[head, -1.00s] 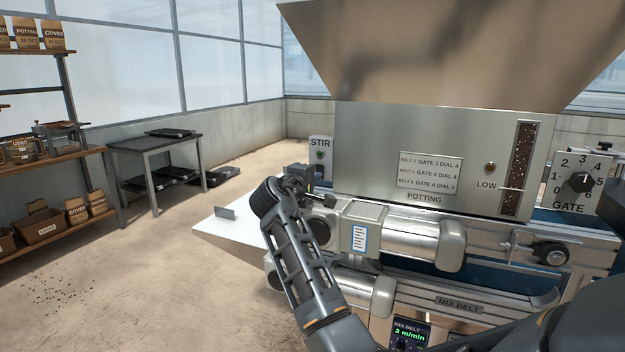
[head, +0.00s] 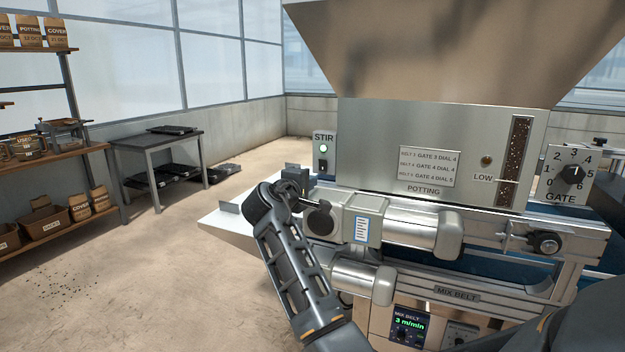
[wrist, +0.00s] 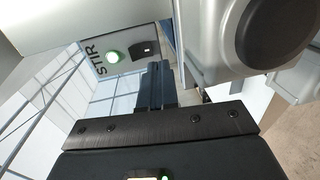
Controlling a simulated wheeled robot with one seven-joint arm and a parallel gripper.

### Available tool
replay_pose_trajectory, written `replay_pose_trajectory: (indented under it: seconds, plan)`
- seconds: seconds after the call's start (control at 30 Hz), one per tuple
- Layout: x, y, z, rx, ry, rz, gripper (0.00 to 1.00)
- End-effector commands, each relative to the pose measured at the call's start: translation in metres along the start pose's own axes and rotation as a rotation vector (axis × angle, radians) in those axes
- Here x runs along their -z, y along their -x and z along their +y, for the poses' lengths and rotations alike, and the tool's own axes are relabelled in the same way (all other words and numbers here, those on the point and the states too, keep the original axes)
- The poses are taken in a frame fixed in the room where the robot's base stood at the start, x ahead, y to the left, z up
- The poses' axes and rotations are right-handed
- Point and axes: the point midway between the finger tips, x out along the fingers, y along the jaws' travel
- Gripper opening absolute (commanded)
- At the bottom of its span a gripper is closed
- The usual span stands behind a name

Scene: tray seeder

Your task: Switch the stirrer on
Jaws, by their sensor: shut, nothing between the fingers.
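The STIR box (head: 323,138) stands at the left end of the potting machine in the head view. In the wrist view the lit lamp (wrist: 112,56) and the rocker (wrist: 142,49) both show on the box face. My gripper (wrist: 155,80) is shut and empty, its fingers pointing towards the box close to the rocker. There seems to be a gap, but I cannot tell how wide. In the head view my arm partly hides the hand.
The hopper (head: 460,50) rises over the potting front panel. A motor housing (head: 395,222) juts out close to my wrist and fills the upper right of the wrist view. A gate dial (head: 571,173) is farther right. The floor at left is open.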

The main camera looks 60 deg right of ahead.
Motion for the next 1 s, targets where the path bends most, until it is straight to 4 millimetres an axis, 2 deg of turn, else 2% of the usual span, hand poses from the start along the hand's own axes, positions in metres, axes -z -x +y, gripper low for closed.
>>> replay_pose_trajectory:
  seconds: [0.3,0.5,0.63,1.0]
  plan:
    - [0.000,0.049,-0.014,-0.001,0.000,0.002,0.00]
    - [0.000,0.072,-0.019,0.000,0.000,0.000,0.00]
    - [0.000,0.078,-0.020,0.000,0.000,0.000,0.00]
    - [0.000,0.078,-0.020,0.000,0.000,-0.001,0.00]
